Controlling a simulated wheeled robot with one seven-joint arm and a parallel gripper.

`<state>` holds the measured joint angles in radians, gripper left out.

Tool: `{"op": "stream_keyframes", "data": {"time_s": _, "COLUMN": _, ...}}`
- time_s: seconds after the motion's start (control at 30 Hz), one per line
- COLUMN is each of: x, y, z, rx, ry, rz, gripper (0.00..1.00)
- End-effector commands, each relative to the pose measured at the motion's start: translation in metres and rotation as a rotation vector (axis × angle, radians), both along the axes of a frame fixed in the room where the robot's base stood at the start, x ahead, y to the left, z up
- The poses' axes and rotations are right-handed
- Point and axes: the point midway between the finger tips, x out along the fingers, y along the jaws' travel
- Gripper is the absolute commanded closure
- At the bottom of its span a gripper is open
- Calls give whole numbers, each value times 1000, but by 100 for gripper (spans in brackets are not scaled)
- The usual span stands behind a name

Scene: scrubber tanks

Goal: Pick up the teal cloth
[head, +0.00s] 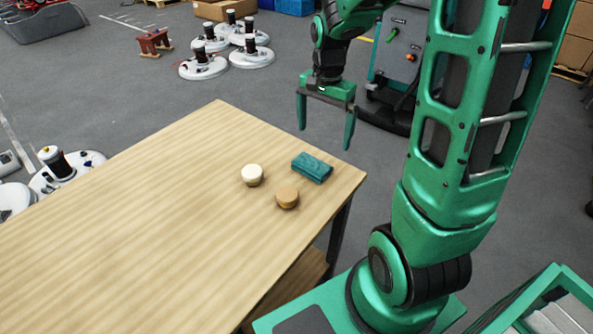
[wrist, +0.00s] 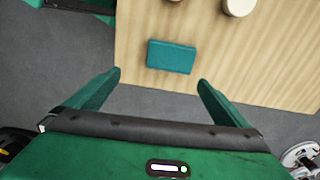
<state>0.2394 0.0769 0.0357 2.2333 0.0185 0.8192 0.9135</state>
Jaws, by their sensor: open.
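The teal cloth (head: 312,168) is a small folded rectangular block lying on the wooden table (head: 130,215), near its far right corner. It also shows in the wrist view (wrist: 171,57), close to the table edge and ahead of my fingertips, roughly between their lines. My gripper (head: 325,122) is open and empty, pointing down above the far right end of the table. Both green fingers show in the wrist view (wrist: 160,78), spread apart with a gap between them and not touching the cloth.
A cream round object (head: 252,175) and a tan round object (head: 287,197) stand left of and in front of the cloth. Several white round machines (head: 250,57) stand on the grey floor behind the table. The table's left part is bare.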

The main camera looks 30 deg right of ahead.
Motion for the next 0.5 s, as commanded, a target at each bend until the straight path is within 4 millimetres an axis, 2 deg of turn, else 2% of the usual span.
{"op": "stream_keyframes", "data": {"time_s": 0.13, "x": 16, "y": 6, "z": -10, "rx": 11, "ry": -2, "rz": -42, "gripper": 0}}
{"op": "stream_keyframes", "data": {"time_s": 0.27, "x": 18, "y": 7, "z": -23, "rx": 14, "ry": -1, "rz": -50, "gripper": 0}}
{"op": "stream_keyframes", "data": {"time_s": 0.5, "x": 16, "y": 5, "z": -57, "rx": 13, "ry": 0, "rz": -52, "gripper": 0}}
